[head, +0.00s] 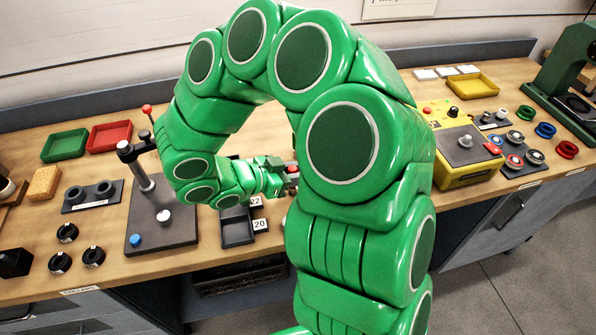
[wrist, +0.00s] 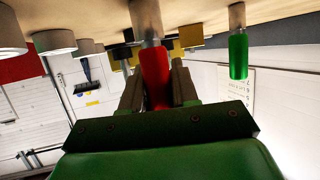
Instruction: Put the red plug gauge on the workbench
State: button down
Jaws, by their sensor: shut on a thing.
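My gripper (wrist: 158,90) is shut on the red plug gauge (wrist: 155,70), which has a red handle and a grey metal end. In the wrist view, which looks upside down, the metal end reaches towards the wooden surface; I cannot tell if it touches. In the head view my gripper (head: 282,170) is over the middle of the workbench (head: 100,270), partly hidden by my green arm. A bit of red shows at its tips. A green plug gauge (wrist: 238,55) stands beside the red one in the wrist view.
A dark stand with a post (head: 160,235) and a black tray (head: 236,227) with number cards lie left of and below my gripper. A yellow box (head: 466,155) stands to the right. Green (head: 64,145) and red (head: 110,136) trays lie at the back left.

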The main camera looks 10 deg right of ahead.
jog(key=shift+s+f, duration=0.1)
jog(key=shift+f, duration=0.25)
